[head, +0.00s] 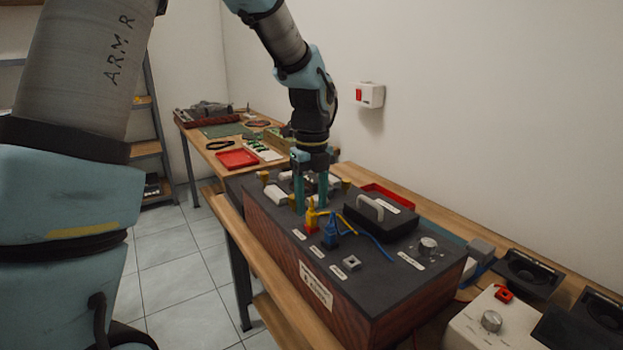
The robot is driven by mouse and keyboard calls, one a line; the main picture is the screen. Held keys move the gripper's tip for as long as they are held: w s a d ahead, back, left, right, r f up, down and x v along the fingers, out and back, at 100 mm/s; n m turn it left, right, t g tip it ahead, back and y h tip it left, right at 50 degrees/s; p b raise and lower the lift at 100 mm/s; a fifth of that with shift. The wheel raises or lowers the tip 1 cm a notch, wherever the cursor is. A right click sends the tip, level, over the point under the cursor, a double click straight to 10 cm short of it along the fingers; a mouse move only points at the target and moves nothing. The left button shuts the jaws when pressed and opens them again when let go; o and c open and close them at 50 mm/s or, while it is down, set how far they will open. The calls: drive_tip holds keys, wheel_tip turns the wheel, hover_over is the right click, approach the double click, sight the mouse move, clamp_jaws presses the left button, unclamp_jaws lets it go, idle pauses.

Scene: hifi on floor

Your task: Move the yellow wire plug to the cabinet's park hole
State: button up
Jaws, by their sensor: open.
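The yellow wire plug (311,217) stands upright at the cabinet's top, near its front-left edge, with a red part at its base. A yellow wire runs from it toward the right and back. The cabinet (262,245) has wooden sides and a dark top. My gripper (311,204) points down with its teal fingers open, just above and behind the yellow plug; I cannot tell whether they touch it. The labels are too small to read, so I cannot tell which hole is the park hole.
A blue plug (330,236) with a blue wire stands close in front of the yellow one. A black box with a grey handle (370,209) sits behind to the right, and a knob (428,245) is near the right end. A red tray (238,158) lies on the far table.

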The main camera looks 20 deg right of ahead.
sight(311, 212)
drive_tip(key=shift+f, duration=1.8)
drive_tip(key=shift+c, duration=0.3)
clamp_jaws()
idle(0.7)
drive_tip(key=shift+r+p, duration=0.6)
drive_tip(key=shift+p, duration=0.2)
idle(0.7)
drive_tip(key=shift+r+p, duration=1.65)
drive_tip(key=shift+r, duration=0.05)
